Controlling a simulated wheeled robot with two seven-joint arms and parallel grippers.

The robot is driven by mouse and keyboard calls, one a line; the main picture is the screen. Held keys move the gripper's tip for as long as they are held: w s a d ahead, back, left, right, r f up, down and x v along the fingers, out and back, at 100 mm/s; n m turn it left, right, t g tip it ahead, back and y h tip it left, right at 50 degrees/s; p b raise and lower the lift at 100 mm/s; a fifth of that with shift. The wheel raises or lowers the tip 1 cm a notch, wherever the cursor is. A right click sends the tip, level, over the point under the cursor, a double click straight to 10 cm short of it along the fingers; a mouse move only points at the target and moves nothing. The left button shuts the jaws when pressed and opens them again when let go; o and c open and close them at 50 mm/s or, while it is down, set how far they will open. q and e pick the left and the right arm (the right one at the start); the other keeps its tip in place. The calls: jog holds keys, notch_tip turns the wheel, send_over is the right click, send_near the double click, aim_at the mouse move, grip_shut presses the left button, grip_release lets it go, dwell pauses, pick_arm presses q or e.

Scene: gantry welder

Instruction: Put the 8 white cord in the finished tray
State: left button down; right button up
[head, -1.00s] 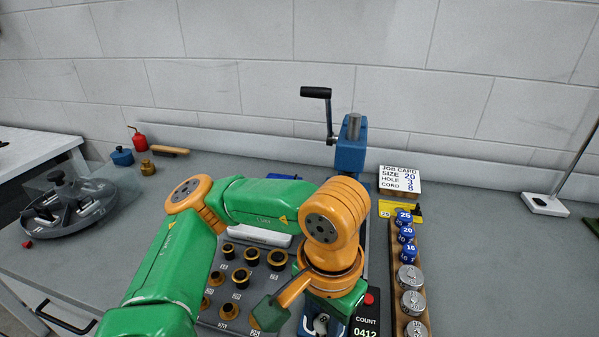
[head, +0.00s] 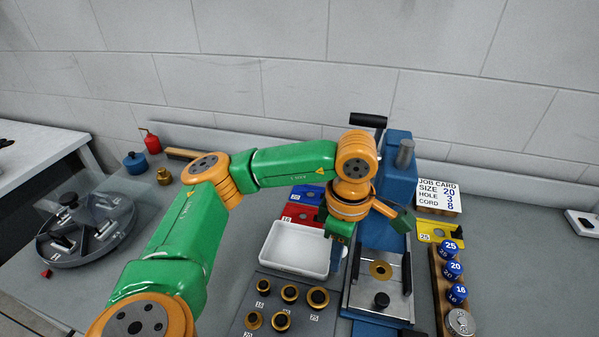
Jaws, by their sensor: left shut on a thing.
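My left gripper (head: 338,254) points down at the right edge of a white tray (head: 268,264), beside the blue press. It is shut. The 8 white cord, seen at this gripper a second ago, cannot be made out now behind the wrist and fingers. The white tray, which looks like the finished tray, is empty where I can see it. My right gripper is not in view.
The blue press (head: 398,172) with a black crank handle stands right of the tray. Its metal bed holds a brass disc (head: 380,269). A rack of dark bushings (head: 282,321) lies in front. Numbered weights (head: 452,270) and a job card (head: 438,196) are to the right.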

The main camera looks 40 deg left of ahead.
pick_arm(q)
jog(key=w+a+n+p, duration=0.2)
jog(key=a+n+p, duration=0.2)
jog(key=a+n, duration=0.55)
jog(key=w+a+n+p, duration=0.1)
jog(key=a+n+p, duration=0.3)
jog(key=n, duration=1)
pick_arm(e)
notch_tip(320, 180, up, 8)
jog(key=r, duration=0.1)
pick_arm(q)
notch_tip(320, 180, down, 9)
jog(key=b, duration=0.9)
jog(key=shift+w+f, duration=0.1)
jog(key=shift+w, duration=0.05)
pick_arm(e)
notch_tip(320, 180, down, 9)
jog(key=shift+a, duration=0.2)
pick_arm(q)
jog(key=shift+f+b, duration=0.4)
jog(key=shift+f, duration=0.15)
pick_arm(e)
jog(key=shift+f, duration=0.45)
pick_arm(q)
jog(key=c, duration=0.5)
grip_release()
jog(key=shift+c, duration=0.2)
